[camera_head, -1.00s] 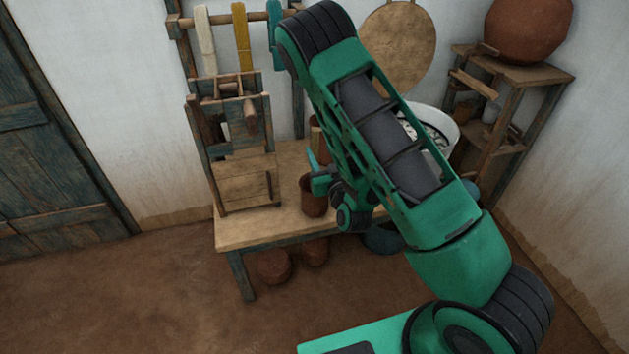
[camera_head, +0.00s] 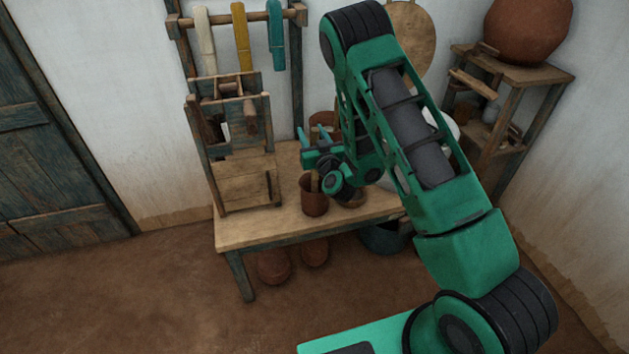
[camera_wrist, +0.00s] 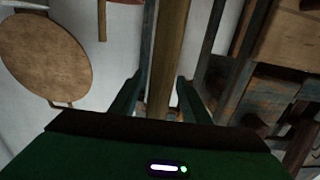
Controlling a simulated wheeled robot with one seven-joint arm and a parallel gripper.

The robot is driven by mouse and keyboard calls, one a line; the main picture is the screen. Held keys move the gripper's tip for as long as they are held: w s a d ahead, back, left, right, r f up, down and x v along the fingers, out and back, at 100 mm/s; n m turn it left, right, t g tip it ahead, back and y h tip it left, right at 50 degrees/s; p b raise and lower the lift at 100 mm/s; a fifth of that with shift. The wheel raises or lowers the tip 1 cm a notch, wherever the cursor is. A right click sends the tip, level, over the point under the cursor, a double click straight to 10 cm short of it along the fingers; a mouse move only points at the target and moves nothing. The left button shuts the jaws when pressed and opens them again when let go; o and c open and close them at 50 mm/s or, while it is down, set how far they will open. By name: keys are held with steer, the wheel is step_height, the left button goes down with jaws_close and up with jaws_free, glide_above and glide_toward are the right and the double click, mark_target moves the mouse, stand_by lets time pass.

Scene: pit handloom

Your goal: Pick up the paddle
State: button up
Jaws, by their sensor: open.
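A thin wooden piece, likely the paddle (camera_head: 315,182), stands upright in a brown pot (camera_head: 314,200) on the low table, its lower part hidden. My gripper (camera_head: 312,142) is above the pot, close to the piece's upper end. In the wrist view, my two dark green fingers (camera_wrist: 158,80) are open. A long brown wooden bar (camera_wrist: 168,50) runs between them in the picture. I cannot tell whether it is the paddle or a post behind, nor how far away it is. No finger visibly closes on it.
A wooden frame (camera_head: 240,185) stands left of my gripper on the table (camera_head: 250,236). A rack with cream, yellow and teal hanks (camera_head: 275,35) is behind. A round wooden disc (camera_head: 414,45) hangs on the wall. Shelves (camera_head: 505,125) stand at right; open floor lies in front.

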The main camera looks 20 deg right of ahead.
steer(key=shift+w, duration=0.35)
jaws_close()
